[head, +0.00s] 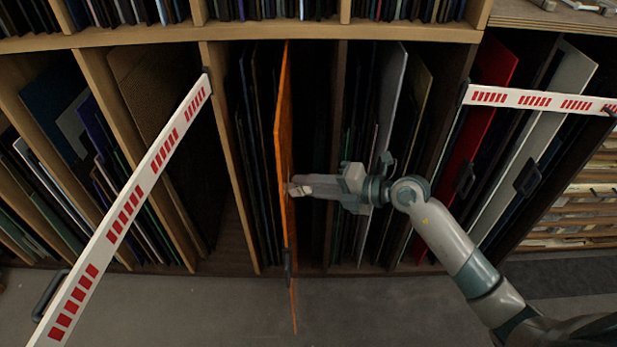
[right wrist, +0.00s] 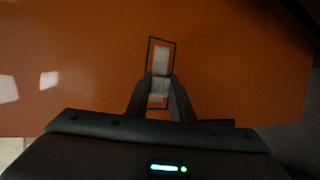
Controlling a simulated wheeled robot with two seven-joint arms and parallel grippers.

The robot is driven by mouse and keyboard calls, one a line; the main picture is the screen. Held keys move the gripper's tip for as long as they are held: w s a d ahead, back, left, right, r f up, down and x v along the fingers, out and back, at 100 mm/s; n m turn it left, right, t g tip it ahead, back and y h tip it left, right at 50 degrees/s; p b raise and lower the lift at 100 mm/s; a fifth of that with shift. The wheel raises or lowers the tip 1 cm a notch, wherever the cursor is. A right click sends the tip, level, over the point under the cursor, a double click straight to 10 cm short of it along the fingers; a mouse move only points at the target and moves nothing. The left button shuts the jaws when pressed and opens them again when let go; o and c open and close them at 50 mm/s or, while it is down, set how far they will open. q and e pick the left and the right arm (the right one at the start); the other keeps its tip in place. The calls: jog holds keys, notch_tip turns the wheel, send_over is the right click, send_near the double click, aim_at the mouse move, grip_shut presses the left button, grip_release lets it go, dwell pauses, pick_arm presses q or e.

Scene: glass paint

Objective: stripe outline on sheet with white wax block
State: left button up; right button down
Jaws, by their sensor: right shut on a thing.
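The orange sheet (head: 284,110) stands upright and edge-on in the rack in the head view. It fills most of the right wrist view (right wrist: 80,60). A thin dark outline (right wrist: 163,39) is on its face, with a pale white stripe (right wrist: 161,61) inside its upper part. My right gripper (head: 299,188) is shut on the white wax block (right wrist: 160,88), which is at the sheet's face, over the outline. I cannot tell whether the block touches the sheet. The fingers hide part of the outline's lower end. My left gripper is not in view.
Wooden rack dividers (head: 222,150) and other upright sheets flank the orange one. A red-marked white bar (head: 125,210) crosses the left front; another bar (head: 540,100) is at right. A red sheet (head: 490,85) stands at right. The grey floor (head: 200,305) in front is clear.

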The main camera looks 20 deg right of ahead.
dwell(0.3)
jog(key=shift+s+a+r+p, duration=0.1)
jog(key=shift+s+a+p, duration=0.05)
jog(key=shift+s+p, duration=0.45)
jog(key=shift+s+a+r+p, duration=0.1)
jog(key=shift+s+a+p, duration=0.05)
jog(key=shift+s+p, duration=0.35)
jog(key=shift+s+a+f+p, duration=0.2)
jog(key=shift+s+a+p, duration=0.1)
jog(key=shift+s+p, duration=0.3)
jog(key=shift+s+d, duration=0.1)
jog(key=shift+d, duration=0.1)
jog(key=d, duration=0.2)
jog(key=s+d, duration=0.1)
jog(key=d, duration=0.2)
jog(key=shift+s+d, duration=0.2)
jog(key=shift+d, duration=0.05)
